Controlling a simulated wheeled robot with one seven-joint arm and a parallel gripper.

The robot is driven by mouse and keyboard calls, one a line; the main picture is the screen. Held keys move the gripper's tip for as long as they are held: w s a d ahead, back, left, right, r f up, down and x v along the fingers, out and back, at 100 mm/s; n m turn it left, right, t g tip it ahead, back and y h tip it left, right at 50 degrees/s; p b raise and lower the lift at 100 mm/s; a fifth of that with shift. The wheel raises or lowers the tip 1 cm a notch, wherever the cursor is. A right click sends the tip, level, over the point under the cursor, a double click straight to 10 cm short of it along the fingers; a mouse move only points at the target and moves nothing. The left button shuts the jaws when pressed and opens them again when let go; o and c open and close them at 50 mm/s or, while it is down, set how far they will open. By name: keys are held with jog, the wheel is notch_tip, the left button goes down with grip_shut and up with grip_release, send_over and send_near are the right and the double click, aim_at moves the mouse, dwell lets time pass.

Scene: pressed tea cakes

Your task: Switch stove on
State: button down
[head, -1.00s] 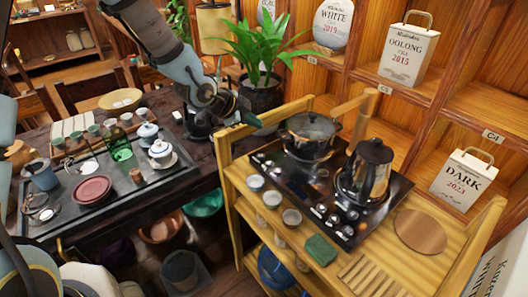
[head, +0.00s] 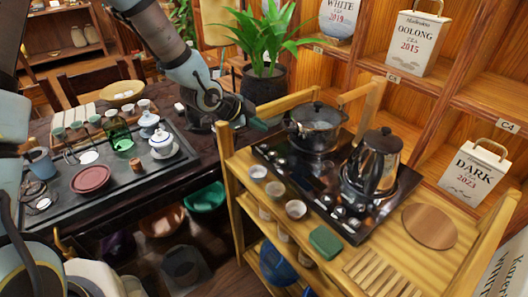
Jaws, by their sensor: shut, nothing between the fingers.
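The stove (head: 316,176) is a black glass cooktop with a row of controls along its front edge, set on a wooden cart. A dark lidded pot (head: 316,128) stands on its left part. A shiny kettle (head: 375,163) stands on its right part. I cannot tell from this view whether the stove is on. My gripper (head: 258,124) is shut and empty. No contact with the stove is visible.
The wooden cart (head: 440,262) holds small cups (head: 275,190), a green block (head: 326,242) and a round wooden board (head: 430,226). A potted plant (head: 264,88) and a shelf with tea tins stand behind. A dark tea table (head: 130,190) is at left.

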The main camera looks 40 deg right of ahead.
aim_at(260, 147)
jog(key=shift+f+b, duration=1.25)
jog(key=shift+f, duration=0.7)
jog(key=shift+f, duration=0.15)
dwell(0.3)
jog(key=shift+f+b, duration=0.25)
jog(key=shift+b, duration=0.2)
jog(key=shift+f+b, duration=0.3)
dwell(0.4)
jog(key=shift+r+p, duration=0.5)
jog(key=shift+r, duration=0.25)
notch_tip(260, 147, up, 5)
jog(key=p, duration=0.4)
